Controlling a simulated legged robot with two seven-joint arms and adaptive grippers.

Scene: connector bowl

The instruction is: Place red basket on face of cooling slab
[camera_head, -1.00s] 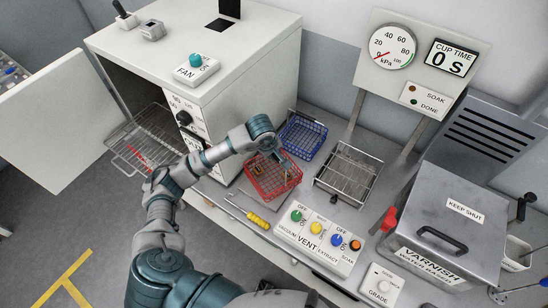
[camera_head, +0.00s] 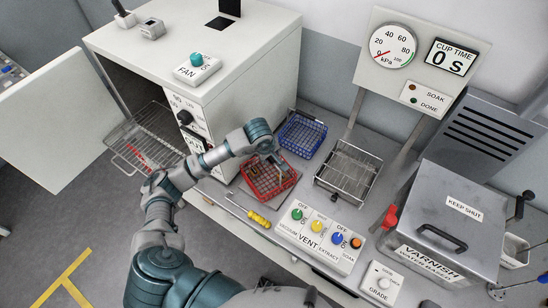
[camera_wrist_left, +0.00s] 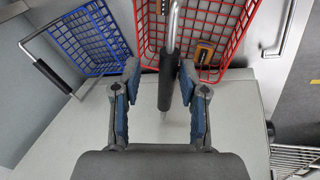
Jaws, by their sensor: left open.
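The red basket (camera_head: 271,190) is a wire basket on the bench, with a small orange-brown part inside; it also shows in the left wrist view (camera_wrist_left: 236,48). My left gripper (camera_head: 274,160) is over it. In the wrist view the left fingers (camera_wrist_left: 160,70) are apart, with the basket's black handle grip (camera_wrist_left: 168,82) between them. The fingers do not clearly press on it. A flat pale grey plate, perhaps the cooling slab (camera_wrist_left: 150,135), lies by the basket. I cannot tell whether the basket rests fully on it. My right gripper is not in view.
A blue basket (camera_head: 302,135) stands close behind the red one. A wire rack (camera_head: 349,172) is to the right, the vent panel (camera_head: 318,235) in front, and a varnish tank (camera_head: 450,215) farther right.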

